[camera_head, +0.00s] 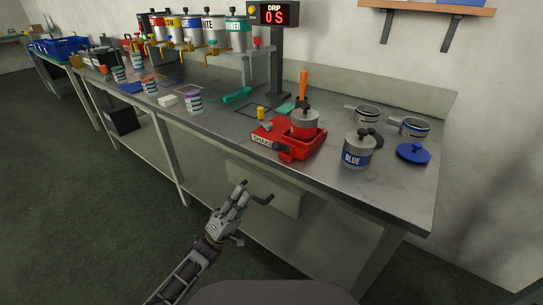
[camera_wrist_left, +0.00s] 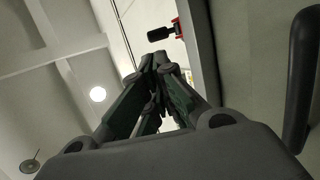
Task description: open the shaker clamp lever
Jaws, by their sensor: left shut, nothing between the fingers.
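The red shaker (camera_head: 278,137) sits on the metal bench near its front edge, with a grey lidded pot (camera_head: 304,123) on it. A short black handle (camera_head: 282,146) sticks out at the shaker's front; I take it for the clamp lever. In the left wrist view a black knob (camera_wrist_left: 160,34) on a red part shows beyond the fingertips, apart from them. My left gripper (camera_head: 241,188) is in front of the bench, below the top and left of the shaker. Its fingers (camera_wrist_left: 160,62) are closed together and empty. My right gripper is not in view.
A dark bar handle (camera_head: 262,199) is close to my left gripper, in front of a pale under-bench box (camera_head: 270,180). A blue-labelled pot (camera_head: 357,152) and a blue lid (camera_head: 413,153) stand right of the shaker. The floor in front is clear.

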